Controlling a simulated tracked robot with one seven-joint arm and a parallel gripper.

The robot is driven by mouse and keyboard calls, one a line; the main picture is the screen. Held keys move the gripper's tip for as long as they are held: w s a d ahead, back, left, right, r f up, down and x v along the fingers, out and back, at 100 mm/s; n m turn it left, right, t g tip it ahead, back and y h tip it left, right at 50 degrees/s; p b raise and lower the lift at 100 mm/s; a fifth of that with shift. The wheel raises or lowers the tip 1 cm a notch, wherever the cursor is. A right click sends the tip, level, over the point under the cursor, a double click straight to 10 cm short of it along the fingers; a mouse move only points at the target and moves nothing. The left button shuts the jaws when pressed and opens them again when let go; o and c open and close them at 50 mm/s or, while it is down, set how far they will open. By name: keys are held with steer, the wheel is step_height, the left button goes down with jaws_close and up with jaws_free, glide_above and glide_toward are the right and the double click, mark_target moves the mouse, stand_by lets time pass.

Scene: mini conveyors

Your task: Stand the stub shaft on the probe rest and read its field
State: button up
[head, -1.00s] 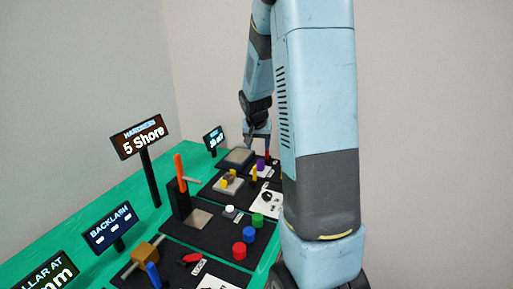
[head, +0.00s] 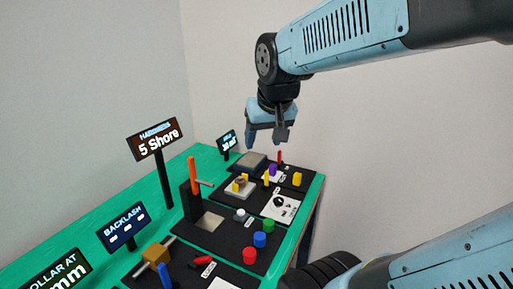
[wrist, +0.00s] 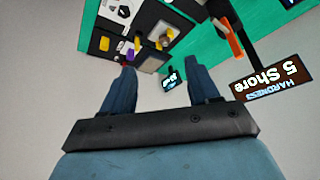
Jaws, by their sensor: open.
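My gripper (head: 267,138) is open and empty, raised in the air over the far end of the bench. In the wrist view its two fingers (wrist: 159,68) are apart with nothing between them. At the far station a grey square plate (head: 251,161) lies on a black mat. It may be the probe rest. A small lit field display (head: 227,141) stands behind it, its digits too small to read surely. A thin red upright pin (head: 279,157) and a purple cylinder (head: 272,170) stand right of the plate. I cannot tell which piece is the stub shaft.
The air around my gripper is clear.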

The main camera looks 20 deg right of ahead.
steer(key=s+a+n, duration=0.1)
steer(key=s+a, duration=0.1)
steer(key=s, duration=0.4)
steer(key=shift+s+a+r+n+y, duration=0.2)
steer(key=shift+a+r+n+y, duration=0.1)
steer(key=shift+a, duration=0.05)
